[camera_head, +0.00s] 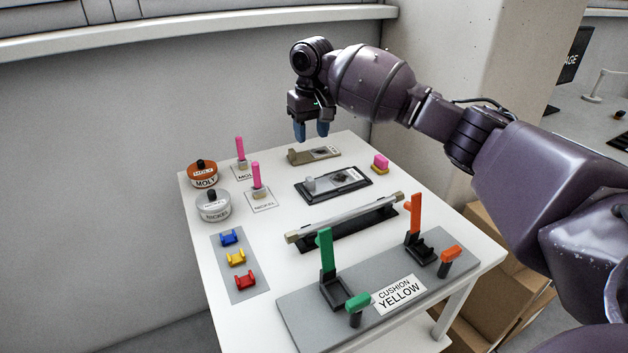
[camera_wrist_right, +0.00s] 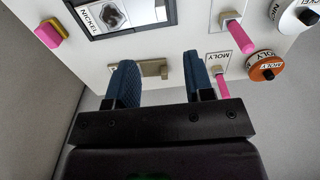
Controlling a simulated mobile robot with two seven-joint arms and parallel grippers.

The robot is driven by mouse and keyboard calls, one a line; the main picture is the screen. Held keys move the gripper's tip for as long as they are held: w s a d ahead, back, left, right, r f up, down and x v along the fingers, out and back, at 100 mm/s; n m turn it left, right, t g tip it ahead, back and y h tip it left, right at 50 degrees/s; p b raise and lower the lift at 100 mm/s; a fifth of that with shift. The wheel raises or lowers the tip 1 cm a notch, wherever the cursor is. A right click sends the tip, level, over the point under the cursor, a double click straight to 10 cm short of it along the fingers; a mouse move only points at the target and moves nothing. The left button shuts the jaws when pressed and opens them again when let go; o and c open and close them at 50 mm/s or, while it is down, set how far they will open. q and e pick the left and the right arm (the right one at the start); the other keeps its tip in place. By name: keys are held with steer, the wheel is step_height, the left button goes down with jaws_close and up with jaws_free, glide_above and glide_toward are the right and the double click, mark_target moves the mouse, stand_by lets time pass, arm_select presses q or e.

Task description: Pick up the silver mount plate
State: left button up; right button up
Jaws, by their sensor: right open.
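A flat grey plate with a grey upright block at its left end lies in a black tray (camera_head: 356,190) mid-table; the tray, marked NICKEL, also shows in the wrist view (camera_wrist_right: 171,14). A tan-grey metal plate (camera_head: 299,157) with a raised block lies behind it near the far edge. I cannot tell for sure which is the silver mount plate. My right gripper (camera_head: 311,133) is open and empty, pointing down above the tan-grey plate; in the wrist view its fingers stand apart either side of that plate's block (camera_wrist_right: 163,68). My left gripper is out of view.
A long silver bar (camera_head: 345,217) rests on a black stand in front. Orange (camera_head: 203,175) and white (camera_head: 213,206) round tins and pink pegs stand at the left. A pink-and-yellow block (camera_head: 380,163) is at the right; green and orange levers stand on a grey board (camera_head: 300,310) at the front.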

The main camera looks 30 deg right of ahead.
mark_target(310, 179)
steer(key=f, duration=0.3)
steer(key=f+b, duration=0.1)
steer(key=shift+w+f, duration=0.25)
steer(key=shift+w, duration=0.15)
step_height(310, 179, down, 4)
steer(key=shift+s+r+b, duration=0.1)
steer(key=shift+r+b, duration=0.1)
steer(key=shift+b, duration=0.2)
steer(key=shift+f, duration=0.7)
step_height(310, 179, down, 5)
steer(key=shift+s+a+r+b, duration=0.1)
steer(key=shift+r+b, duration=0.05)
steer(key=shift+b, duration=0.75)
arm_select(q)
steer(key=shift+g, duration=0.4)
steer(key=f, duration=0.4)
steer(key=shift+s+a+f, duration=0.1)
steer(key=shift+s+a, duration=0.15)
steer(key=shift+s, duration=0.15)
arm_select(e)
steer(key=shift+r, duration=0.1)
